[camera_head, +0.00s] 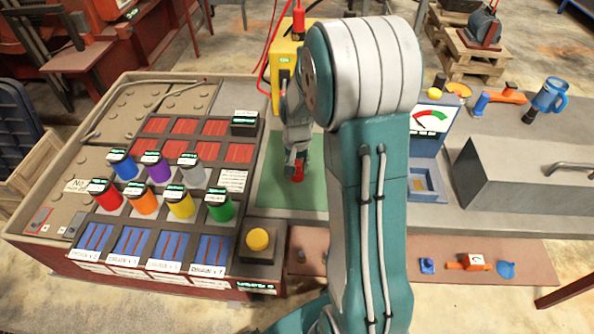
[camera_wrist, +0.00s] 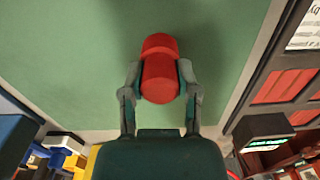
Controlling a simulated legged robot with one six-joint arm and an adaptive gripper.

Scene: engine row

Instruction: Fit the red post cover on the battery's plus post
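The red post cover (camera_wrist: 160,80) is between the two fingers of my gripper (camera_wrist: 160,78) in the wrist view, with a finger against each side. In the head view, the red cover (camera_head: 298,172) shows below my gripper (camera_head: 297,160), over the green mat (camera_head: 275,188). I cannot tell whether it touches the mat. Small posts there are too small to make out clearly.
Several coloured cylinders, such as a red one (camera_head: 104,195), stand in a rack between the mat and the beige block. A yellow box (camera_head: 284,62) with red cables stands behind the mat. A grey toolbox (camera_head: 520,170) is at the right. My arm hides the middle.

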